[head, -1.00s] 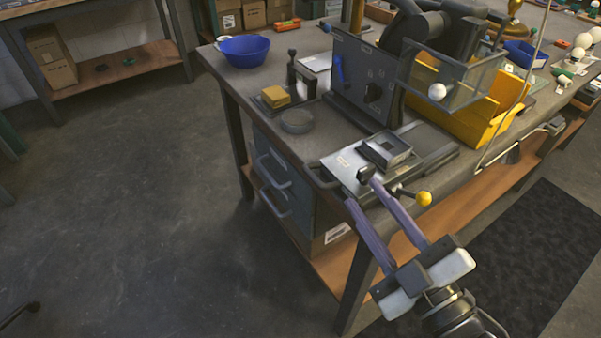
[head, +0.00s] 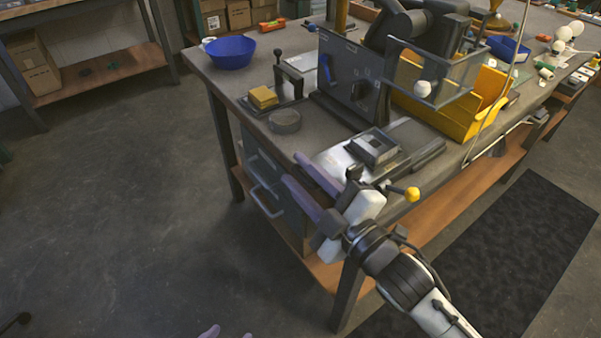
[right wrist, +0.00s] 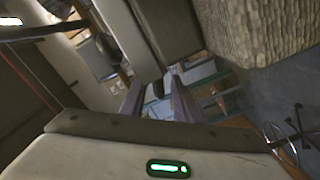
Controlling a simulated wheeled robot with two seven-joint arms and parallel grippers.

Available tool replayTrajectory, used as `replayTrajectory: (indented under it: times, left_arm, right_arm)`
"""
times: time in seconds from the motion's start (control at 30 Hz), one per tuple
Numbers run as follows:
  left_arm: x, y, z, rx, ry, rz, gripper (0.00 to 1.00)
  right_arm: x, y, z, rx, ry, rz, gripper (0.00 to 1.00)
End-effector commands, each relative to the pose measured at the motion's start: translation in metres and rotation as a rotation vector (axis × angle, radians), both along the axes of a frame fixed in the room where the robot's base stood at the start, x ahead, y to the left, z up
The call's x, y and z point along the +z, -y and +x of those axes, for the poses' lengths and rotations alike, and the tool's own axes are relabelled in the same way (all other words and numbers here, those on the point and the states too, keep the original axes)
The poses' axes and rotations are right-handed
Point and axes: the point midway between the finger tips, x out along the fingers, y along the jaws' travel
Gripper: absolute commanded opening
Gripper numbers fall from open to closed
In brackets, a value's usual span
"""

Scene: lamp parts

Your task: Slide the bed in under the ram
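The bed looks to be the pale metal plate (head: 334,161) with a raised square frame (head: 374,148) on it, at the front edge of the bench in the head view. The dark press (head: 345,82) stands behind it; I cannot make out its ram clearly. My right gripper (head: 294,168) is at the plate's near left corner, its purple fingers apart. They cover the dark handle there, and I cannot tell whether they touch it. The fingers also show apart in the right wrist view (right wrist: 158,98). My left gripper (head: 228,334) shows only two separated tips at the bottom edge.
A yellow-knobbed lever (head: 411,194) sticks out beside the right wrist. A clear box with a white ball (head: 422,88) and a yellow bin (head: 455,108) stand right of the press. A dark puck (head: 285,121) and blue bowl (head: 231,52) are left. Drawer handles (head: 266,200) are below.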

Motion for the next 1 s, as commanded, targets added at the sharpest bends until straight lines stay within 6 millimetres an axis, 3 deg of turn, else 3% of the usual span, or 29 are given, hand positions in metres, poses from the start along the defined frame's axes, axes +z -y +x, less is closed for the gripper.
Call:
replayTrajectory:
  times: [0.27,0.47,0.73,1.0]
  left_arm:
    - [0.0,0.0,0.0,0.0,0.0,0.0,0.49]
    - [0.0,0.0,0.0,0.0,-0.001,0.0,0.49]
    - [0.001,0.0,0.0,0.0,-0.001,0.0,0.49]
    - [0.01,-0.001,0.0,0.004,0.002,-0.002,0.49]
  right_arm:
    - [0.0,-0.002,0.002,0.0,0.0,0.0,0.29]
    - [0.0,-0.001,0.002,0.0,-0.002,0.0,0.0]
    - [-0.001,0.001,0.004,-0.001,-0.003,-0.002,0.0]
    - [-0.002,0.032,0.026,-0.003,-0.006,-0.004,0.0]
